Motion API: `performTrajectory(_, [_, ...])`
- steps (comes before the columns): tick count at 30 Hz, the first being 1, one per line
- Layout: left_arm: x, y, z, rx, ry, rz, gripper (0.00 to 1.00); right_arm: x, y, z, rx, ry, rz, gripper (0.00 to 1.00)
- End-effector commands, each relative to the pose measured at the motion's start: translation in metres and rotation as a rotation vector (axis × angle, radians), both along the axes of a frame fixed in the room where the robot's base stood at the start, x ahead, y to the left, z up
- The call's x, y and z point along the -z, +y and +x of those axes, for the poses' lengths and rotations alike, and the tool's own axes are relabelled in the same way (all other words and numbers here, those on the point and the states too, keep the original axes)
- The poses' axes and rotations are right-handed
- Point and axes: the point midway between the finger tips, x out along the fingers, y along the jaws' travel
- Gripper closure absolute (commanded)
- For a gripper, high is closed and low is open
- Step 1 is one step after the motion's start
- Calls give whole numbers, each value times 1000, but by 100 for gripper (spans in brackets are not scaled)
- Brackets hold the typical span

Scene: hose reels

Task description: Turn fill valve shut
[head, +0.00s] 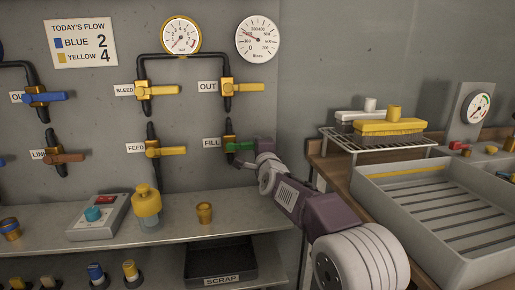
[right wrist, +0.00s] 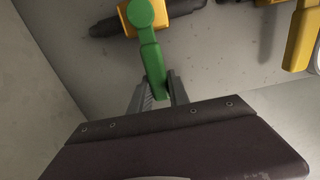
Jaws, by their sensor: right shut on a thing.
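The fill valve has a green lever handle (head: 239,146) on a dark pipe with a yellow body, next to the FILL label (head: 211,142) on the wall panel. In the head view the handle lies horizontal, pointing right. My right gripper (head: 256,147) is at the handle's outer end. In the right wrist view the green handle (right wrist: 150,55) runs down between the two fingers of my right gripper (right wrist: 157,95), which is shut on it. The fingertips are partly hidden by the handle. My left gripper is not in view.
Other valves sit close by: OUT (head: 241,87) above, FEED (head: 165,151) and BLEED (head: 158,90) to the left. A slatted tray (head: 470,272) stands at the right.

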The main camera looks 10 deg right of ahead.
Motion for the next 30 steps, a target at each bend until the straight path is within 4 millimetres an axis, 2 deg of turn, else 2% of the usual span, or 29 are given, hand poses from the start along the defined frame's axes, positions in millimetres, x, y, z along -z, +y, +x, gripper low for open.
performTrajectory(10, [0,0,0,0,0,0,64,3,0,0,0,6,7,100])
performTrajectory(11, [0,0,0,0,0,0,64,3,0,0,0,6,6,73])
performTrajectory(12, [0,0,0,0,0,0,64,3,0,0,-1,6,6,62])
performTrajectory(13, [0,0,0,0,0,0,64,2,0,0,-1,5,6,56])
performTrajectory(23, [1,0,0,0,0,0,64,1,0,-2,0,3,4,56])
performTrajectory(26, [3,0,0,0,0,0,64,2,0,-12,-1,3,3,56])
performTrajectory(30, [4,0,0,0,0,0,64,1,-1,-38,-1,3,3,56])
